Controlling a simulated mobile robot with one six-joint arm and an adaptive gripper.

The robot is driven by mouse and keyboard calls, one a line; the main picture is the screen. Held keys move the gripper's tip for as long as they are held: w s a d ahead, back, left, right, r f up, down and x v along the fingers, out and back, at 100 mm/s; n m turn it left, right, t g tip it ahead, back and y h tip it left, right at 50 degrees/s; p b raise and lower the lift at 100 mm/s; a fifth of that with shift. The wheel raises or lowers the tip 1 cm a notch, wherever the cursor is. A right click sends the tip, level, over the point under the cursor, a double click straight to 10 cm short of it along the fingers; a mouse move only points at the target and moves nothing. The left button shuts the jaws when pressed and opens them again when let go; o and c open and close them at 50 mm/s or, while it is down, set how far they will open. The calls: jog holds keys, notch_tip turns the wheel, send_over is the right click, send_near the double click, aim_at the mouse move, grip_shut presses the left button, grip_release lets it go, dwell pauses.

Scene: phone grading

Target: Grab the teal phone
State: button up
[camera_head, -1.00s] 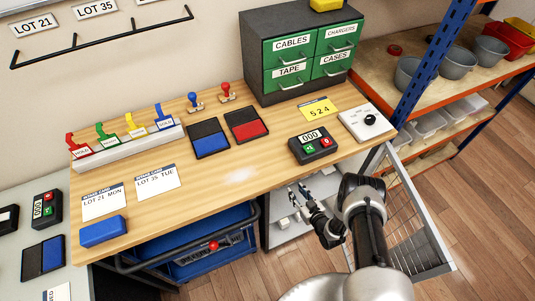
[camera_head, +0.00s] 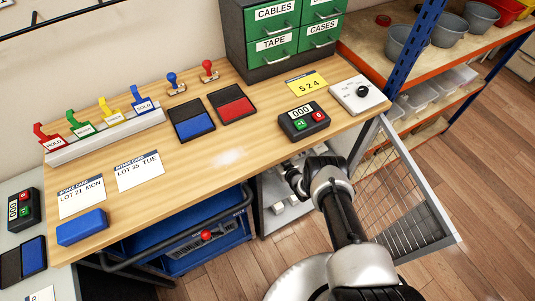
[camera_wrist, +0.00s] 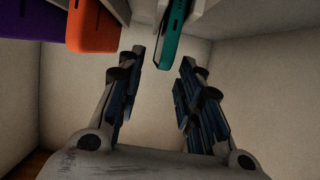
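The teal phone (camera_wrist: 174,38) shows in the wrist view at the top, right of the middle, hanging down edge-on from a pale rack. My gripper (camera_wrist: 162,58) is open, with one finger on each side below the phone. The phone's lower end appears in line with the gap between the fingertips; I cannot tell whether a finger touches it. In the head view my arm reaches into the open cabinet (camera_head: 282,212) under the bench, and the fingers and the teal phone are hidden there.
A purple phone (camera_wrist: 53,20) and an orange phone (camera_wrist: 93,24) hang left of the teal one. Pale cabinet walls close in around my gripper. The open mesh door (camera_head: 405,200) stands right of my arm. The wooden bench (camera_head: 215,165) lies above, with a blue crate (camera_head: 190,262) left of the cabinet.

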jog(key=b+x, duration=0.1)
jog(key=x, duration=0.1)
jog(key=b+x, duration=0.1)
jog(key=x, duration=0.1)
jog(key=shift+s+f, duration=0.1)
jog(key=shift+f, duration=0.15)
jog(key=shift+w+a+b, duration=0.1)
jog(key=shift+w+b, duration=0.2)
jog(key=shift+r, duration=0.1)
grip_shut()
